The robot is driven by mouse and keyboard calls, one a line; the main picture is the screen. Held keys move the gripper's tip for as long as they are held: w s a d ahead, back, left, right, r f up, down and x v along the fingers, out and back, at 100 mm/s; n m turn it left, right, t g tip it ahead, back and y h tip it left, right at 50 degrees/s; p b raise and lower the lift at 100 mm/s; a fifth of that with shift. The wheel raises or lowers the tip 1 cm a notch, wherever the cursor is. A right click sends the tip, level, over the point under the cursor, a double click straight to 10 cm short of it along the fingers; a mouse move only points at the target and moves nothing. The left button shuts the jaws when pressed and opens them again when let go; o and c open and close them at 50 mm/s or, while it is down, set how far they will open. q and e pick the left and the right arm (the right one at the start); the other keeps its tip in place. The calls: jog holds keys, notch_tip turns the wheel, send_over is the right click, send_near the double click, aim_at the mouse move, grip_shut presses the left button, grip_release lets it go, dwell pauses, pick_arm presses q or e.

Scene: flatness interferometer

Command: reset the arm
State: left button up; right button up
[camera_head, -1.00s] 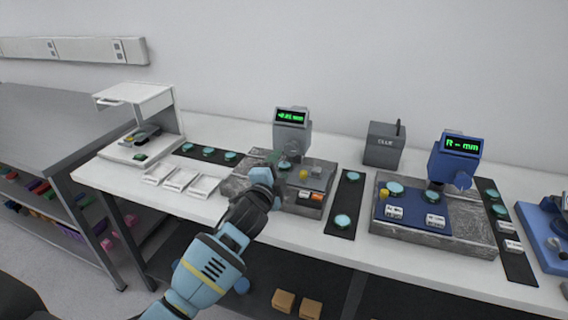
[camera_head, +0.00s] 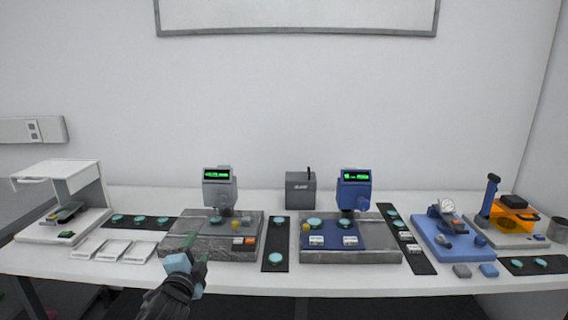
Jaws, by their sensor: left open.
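My left gripper (camera_head: 188,262) comes in from the bottom left and is open, with light blue fingertips. It is at the front left of the grey gauge station (camera_head: 219,190), over or in front of its grey stone base (camera_head: 190,246). I see nothing between its fingers, though a dark green part shows beside them. A teal disc (camera_head: 217,219) sits under the grey gauge head. My right gripper is not in view.
The blue gauge station (camera_head: 354,191) stands right of centre, with a dark box (camera_head: 300,190) behind. White trays (camera_head: 113,250) and a white lamp stand (camera_head: 60,205) are left. Black mats (camera_head: 275,245) with teal discs lie between stations. A blue fixture (camera_head: 446,240) is right.

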pick_arm(q)
jog(key=s+d+f+n+g+h, duration=0.1)
jog(key=s+f+n+g, duration=0.4)
jog(key=s+f, duration=1.55)
jog(key=s+f+n+g, duration=0.1)
jog(key=s+f+n, duration=0.3)
jog(key=s, duration=0.8)
jog(key=s+f+n+g, duration=0.2)
jog(key=s+f+n, duration=0.2)
jog(key=s+f, duration=0.3)
jog(key=s, duration=0.4)
jog(key=shift+s+f+g, duration=0.15)
jog(key=shift+s+g, duration=0.15)
jog(key=shift+s, duration=0.1)
